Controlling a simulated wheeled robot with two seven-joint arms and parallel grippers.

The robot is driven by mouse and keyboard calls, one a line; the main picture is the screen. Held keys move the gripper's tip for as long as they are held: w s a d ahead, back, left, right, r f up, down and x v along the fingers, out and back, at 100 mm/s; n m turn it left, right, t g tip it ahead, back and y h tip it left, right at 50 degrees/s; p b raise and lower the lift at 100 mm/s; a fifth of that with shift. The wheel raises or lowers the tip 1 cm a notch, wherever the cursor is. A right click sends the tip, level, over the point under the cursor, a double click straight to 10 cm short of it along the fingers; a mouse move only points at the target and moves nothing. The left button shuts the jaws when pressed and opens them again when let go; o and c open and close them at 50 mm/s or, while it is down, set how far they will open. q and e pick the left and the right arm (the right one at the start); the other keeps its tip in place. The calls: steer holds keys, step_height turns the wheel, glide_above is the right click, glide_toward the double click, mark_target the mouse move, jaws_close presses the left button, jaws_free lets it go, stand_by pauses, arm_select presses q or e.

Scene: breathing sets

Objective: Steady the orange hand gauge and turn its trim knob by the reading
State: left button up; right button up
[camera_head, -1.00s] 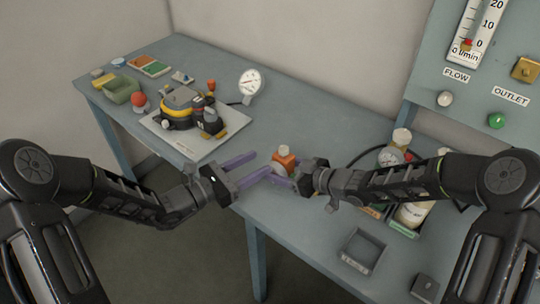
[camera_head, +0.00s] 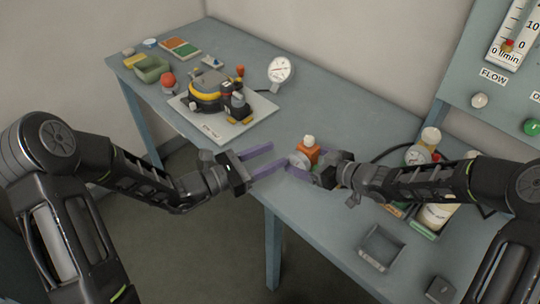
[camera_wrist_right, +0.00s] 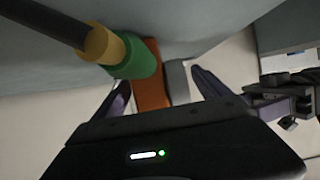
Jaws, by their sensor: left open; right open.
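The orange hand gauge (camera_head: 307,154) has a white knob on top and a round dial facing left, near the table's front edge. My right gripper (camera_head: 302,166) is open around its lower part from the right. In the right wrist view the gauge's orange body (camera_wrist_right: 151,78) lies between the spread purple fingers of that gripper (camera_wrist_right: 163,88), with a green and yellow collar and a dark hose beside it. My left gripper (camera_head: 276,155) is open and empty, its purple fingers pointing at the dial from the left, seemingly just short of it. The dial reading is too small to make out.
A breathing set (camera_head: 210,92) sits on a white board (camera_head: 187,107) at the back left, with a white dial gauge (camera_head: 279,70) beside it. A grey tray (camera_head: 379,249) lies at the front right. Bottles and another gauge (camera_head: 418,154) stand right of my right gripper, below the flow panel.

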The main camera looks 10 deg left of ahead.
steer(key=v, duration=1.2)
steer(key=shift+f, duration=0.15)
